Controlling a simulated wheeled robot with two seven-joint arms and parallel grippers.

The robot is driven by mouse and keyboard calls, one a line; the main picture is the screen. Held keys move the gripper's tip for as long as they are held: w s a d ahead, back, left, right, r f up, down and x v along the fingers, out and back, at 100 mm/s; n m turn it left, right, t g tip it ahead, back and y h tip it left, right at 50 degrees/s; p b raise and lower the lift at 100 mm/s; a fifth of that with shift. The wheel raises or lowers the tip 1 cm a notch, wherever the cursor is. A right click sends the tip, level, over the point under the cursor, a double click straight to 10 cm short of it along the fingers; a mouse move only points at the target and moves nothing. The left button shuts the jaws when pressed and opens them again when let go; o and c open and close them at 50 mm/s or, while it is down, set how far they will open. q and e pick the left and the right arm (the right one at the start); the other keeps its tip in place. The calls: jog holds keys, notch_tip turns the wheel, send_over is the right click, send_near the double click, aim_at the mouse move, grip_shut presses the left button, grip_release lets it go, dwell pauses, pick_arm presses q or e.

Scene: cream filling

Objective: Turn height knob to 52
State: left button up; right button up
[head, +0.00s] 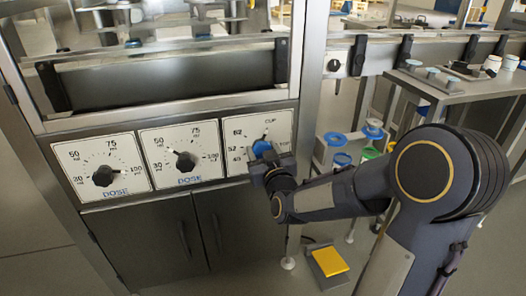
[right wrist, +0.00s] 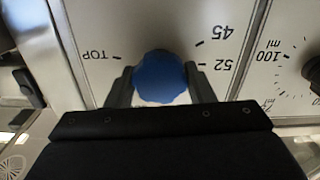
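The height knob is a blue, lobed knob (head: 261,147) on the rightmost white dial panel (head: 237,126), marked CUP, 62, 52 and 45. My right gripper (head: 264,155) reaches it from the front right. In the right wrist view the knob (right wrist: 160,76) sits between the two fingertips of the right gripper (right wrist: 160,80), one at each side and seemingly touching it. The picture there is turned over, with TOP at left and 52 and 45 at right. The knob's pointer cannot be made out. My left gripper is out of view.
Two dose panels with black knobs (head: 103,175) (head: 186,160) are left of the height panel. A small black knob (head: 333,65) is on the frame above right. Shelves with blue and green round items (head: 336,139) stand behind my right arm. A yellow pedal (head: 330,261) lies on the floor.

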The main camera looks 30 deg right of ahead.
jog(key=c, duration=0.5)
jog(key=n+p, duration=0.1)
jog(key=n, duration=0.4)
jog(key=shift+a+n, duration=0.1)
jog(key=shift+n, duration=0.3)
jog(key=n+p, duration=0.1)
jog(key=n, duration=0.4)
jog(key=shift+p, duration=0.3)
jog(key=n+p, duration=0.2)
jog(key=n, duration=0.4)
jog(key=shift+a+n, duration=0.1)
jog(key=shift+n, duration=0.3)
jog(key=shift+f+n+p, duration=0.2)
jog(key=shift+n+p, duration=0.6)
jog(key=shift+n, duration=1.7)
